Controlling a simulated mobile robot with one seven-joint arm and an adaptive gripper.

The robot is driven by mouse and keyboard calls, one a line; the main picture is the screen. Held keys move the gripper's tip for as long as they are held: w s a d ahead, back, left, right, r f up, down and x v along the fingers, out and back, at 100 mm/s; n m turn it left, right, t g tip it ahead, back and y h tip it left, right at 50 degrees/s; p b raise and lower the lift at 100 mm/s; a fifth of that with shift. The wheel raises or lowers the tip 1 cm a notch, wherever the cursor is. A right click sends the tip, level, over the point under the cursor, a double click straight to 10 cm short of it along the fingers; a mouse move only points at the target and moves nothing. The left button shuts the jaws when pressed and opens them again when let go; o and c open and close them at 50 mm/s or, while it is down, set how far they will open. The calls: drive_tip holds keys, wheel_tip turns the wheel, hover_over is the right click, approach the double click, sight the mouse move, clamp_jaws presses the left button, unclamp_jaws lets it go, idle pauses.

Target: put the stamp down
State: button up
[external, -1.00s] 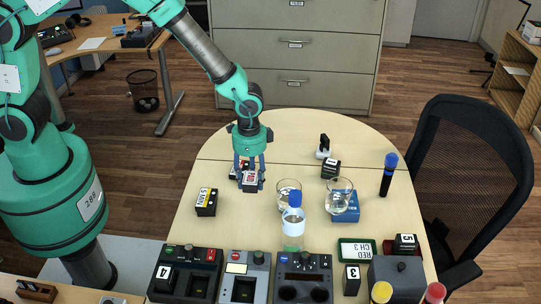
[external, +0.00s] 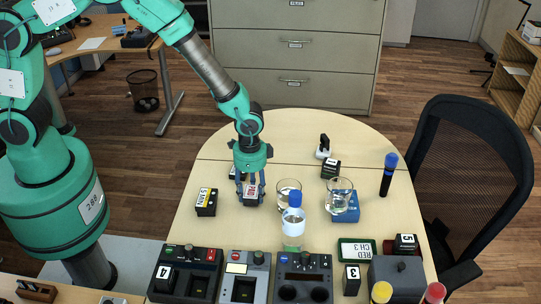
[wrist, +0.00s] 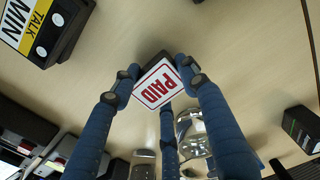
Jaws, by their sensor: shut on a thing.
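Two clear glasses (external: 289,190) and a blue-capped bottle (external: 293,228) stand close on the right. A dark object partly shows behind my gripper. Device boxes (external: 187,273) line the front.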

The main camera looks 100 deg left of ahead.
sight(252, 191)
drive_tip(key=shift+f, duration=0.15)
drive_tip(key=o, duration=1.2)
wheel_tip(252, 191, up, 12)
drive_tip(key=p, duration=0.2)
drive_tip(key=shift+p, duration=0.35)
idle(0.3)
